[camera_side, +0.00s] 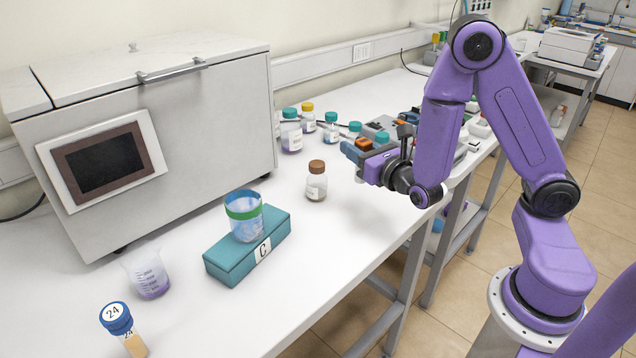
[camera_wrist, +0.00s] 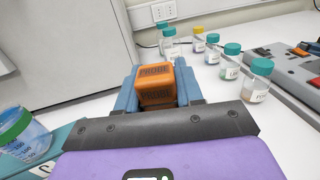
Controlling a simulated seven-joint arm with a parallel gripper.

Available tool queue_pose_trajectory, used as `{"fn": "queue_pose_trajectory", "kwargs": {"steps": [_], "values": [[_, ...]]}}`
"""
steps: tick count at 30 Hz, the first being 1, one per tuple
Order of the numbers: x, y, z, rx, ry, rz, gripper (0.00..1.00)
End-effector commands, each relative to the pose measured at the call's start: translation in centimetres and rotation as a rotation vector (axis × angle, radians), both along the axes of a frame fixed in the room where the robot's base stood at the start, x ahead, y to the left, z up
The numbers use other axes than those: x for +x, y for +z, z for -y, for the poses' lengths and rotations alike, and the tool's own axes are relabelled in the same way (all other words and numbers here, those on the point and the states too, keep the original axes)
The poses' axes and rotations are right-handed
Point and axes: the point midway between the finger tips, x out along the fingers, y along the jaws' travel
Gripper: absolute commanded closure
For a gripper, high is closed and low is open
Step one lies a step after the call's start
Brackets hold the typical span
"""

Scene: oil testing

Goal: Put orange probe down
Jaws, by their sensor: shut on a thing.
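The orange probe (camera_wrist: 155,85) is a block lettered "PROBE". It sits between the blue fingers of my gripper (camera_wrist: 160,90) in the wrist view. In the side view, a bit of the orange probe (camera_side: 364,144) shows at the end of my gripper (camera_side: 358,152), which is shut on it. My gripper is above the white bench, behind and right of a brown-capped bottle (camera_side: 316,182). The lower part of the probe is hidden.
A teal box marked C (camera_side: 222,262) carries a green-banded beaker (camera_side: 243,216). Another beaker (camera_side: 147,273) and a blue-capped vial (camera_side: 121,325) stand in front. A large grey machine (camera_side: 200,130) is at left. Several capped bottles (camera_side: 291,132) stand behind. A grey device (camera_wrist: 290,70) lies right.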

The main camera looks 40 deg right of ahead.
Motion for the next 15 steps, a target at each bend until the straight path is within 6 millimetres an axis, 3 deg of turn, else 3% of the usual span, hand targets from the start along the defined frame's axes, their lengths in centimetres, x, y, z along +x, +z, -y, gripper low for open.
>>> {"fn": "queue_pose_trajectory", "kwargs": {"steps": [8, 11, 15], "values": [[0.1, 0.3, -0.6, 0.0, 0.012, 0.001, 0.97], [0.4, 0.4, -2.2, -0.002, 0.039, 0.003, 0.97], [0.9, 0.8, -5.9, -0.003, 0.099, 0.006, 0.97]]}}
